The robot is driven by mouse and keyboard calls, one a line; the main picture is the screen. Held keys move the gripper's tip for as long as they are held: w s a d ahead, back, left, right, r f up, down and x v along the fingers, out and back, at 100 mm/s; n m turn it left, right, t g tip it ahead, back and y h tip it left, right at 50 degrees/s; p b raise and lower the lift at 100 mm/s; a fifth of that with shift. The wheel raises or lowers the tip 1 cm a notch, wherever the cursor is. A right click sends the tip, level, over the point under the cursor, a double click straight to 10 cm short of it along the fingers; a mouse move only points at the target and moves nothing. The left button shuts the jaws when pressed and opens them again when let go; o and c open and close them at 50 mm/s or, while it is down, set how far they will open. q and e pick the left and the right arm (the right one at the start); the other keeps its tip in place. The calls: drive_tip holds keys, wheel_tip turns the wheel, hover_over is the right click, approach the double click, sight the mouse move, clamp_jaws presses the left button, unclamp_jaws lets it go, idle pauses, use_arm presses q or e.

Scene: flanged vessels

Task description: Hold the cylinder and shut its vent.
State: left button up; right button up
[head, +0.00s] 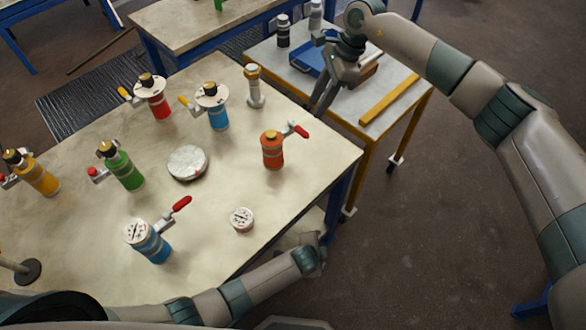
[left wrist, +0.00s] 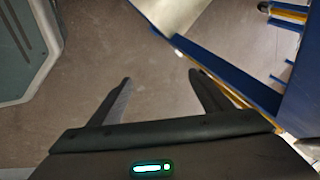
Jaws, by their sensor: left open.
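Several flanged cylinders with side levers stand on the table: a red one (head: 158,106), a blue one with a yellow lever (head: 218,118), an orange one (head: 272,155) with a red lever (head: 302,131), a green one (head: 127,174), a yellow one (head: 43,180), and a near blue one (head: 155,249) with a red lever (head: 182,203). I cannot tell which one the task means. My left gripper (left wrist: 165,97) is open and empty, over the floor off the table edge. My right gripper (head: 319,105) is beyond the orange cylinder, near the cart; its finger gap is unclear.
A round pale disc (head: 187,163), a small white-topped piece (head: 242,219) and a grey fitting (head: 255,92) stand on the table (head: 300,190). A cart (head: 385,82) with a blue tray (head: 308,61) and a yellow bar (head: 388,100) stands behind right. The table's right front is mostly clear.

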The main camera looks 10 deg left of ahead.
use_arm(q)
drive_tip(key=w+d+r+m+t+y, duration=0.1)
drive_tip(key=w+d+r+m, duration=0.2)
drive_tip(key=r, duration=0.4)
drive_tip(key=w+d+r+m+t+y, duration=0.1)
drive_tip(key=w+r+m+t, duration=0.1)
drive_tip(key=r+m, duration=0.45)
drive_tip(key=w+d+r+m+t, duration=0.1)
drive_tip(key=w+d+r+m, duration=0.15)
drive_tip(key=r, duration=0.65)
drive_tip(key=w+a+r+y, duration=0.1)
drive_tip(key=a+r+y, duration=0.3)
drive_tip(key=a, duration=0.4)
drive_tip(key=w+a+r+m+t+y, duration=0.1)
drive_tip(key=a+r+y, duration=0.3)
drive_tip(key=a, duration=0.4)
drive_tip(key=shift+w+r+t+y, duration=0.15)
drive_tip(key=shift+r+t+y, duration=0.1)
drive_tip(key=shift+t+y, duration=0.05)
drive_tip(key=shift+w, duration=0.1)
drive_tip(key=x, duration=1.7)
drive_tip(key=shift+w+f, duration=0.15)
